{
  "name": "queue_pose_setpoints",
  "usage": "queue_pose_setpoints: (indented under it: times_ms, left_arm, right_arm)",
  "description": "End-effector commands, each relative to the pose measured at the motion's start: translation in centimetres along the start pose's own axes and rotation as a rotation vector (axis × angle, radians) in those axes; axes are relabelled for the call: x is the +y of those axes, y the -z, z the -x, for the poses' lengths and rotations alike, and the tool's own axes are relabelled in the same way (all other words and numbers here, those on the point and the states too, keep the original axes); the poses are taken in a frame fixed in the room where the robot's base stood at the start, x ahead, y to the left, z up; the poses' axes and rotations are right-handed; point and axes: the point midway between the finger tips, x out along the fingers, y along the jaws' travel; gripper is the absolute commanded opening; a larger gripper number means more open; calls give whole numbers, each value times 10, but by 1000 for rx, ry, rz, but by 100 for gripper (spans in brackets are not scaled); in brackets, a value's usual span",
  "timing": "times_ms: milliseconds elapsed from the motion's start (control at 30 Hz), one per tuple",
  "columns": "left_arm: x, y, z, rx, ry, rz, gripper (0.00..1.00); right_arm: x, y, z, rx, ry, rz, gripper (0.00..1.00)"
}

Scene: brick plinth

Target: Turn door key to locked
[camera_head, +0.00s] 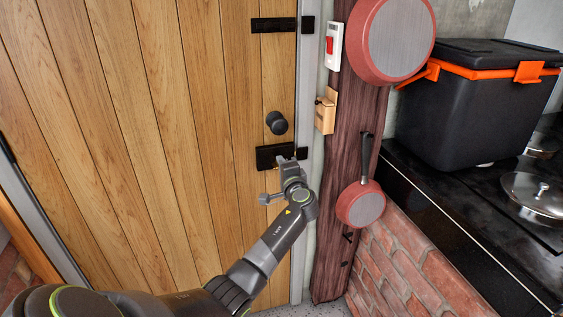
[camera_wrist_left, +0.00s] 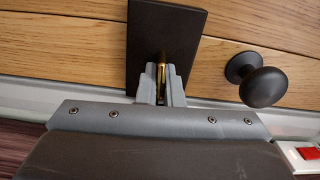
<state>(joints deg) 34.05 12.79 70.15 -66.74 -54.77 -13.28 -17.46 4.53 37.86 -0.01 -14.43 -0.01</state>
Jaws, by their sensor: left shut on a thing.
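The wooden door (camera_head: 185,120) fills the left of the head view and appears closed. A black lock plate (camera_head: 274,155) sits on it below a round dark knob (camera_head: 277,122). In the left wrist view the lock plate (camera_wrist_left: 165,30) is straight ahead, with the knob (camera_wrist_left: 263,86) to its right. My left gripper (camera_wrist_left: 162,85) is shut on the brass key (camera_wrist_left: 161,75), which stands at the lock plate. Only a thin part of the key shows between the fingers. In the head view my left gripper (camera_head: 290,165) hides the key. My right gripper is not in view.
A dark wooden post (camera_head: 350,130) right of the door carries a red switch (camera_head: 331,45), a small wooden holder (camera_head: 326,110) and hanging red pans (camera_head: 361,204). A black box with orange latches (camera_head: 470,110) stands on the dark counter (camera_head: 440,205) at the right.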

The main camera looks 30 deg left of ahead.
Motion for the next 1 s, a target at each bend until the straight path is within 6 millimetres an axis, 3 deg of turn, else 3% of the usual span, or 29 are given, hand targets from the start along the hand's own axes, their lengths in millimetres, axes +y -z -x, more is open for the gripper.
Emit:
queue_pose_setpoints:
  times_ms: [700, 867, 1000]
  left_arm:
    - [2, 0, 0, 0, -2, -76, 0]
    - [2, 0, 0, 0, -1, -76, 25]
    - [1, 0, 0, 0, -1, -76, 27]
  right_arm:
    - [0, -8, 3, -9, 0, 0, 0]
    - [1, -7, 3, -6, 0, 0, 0]
    - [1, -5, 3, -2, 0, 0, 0]
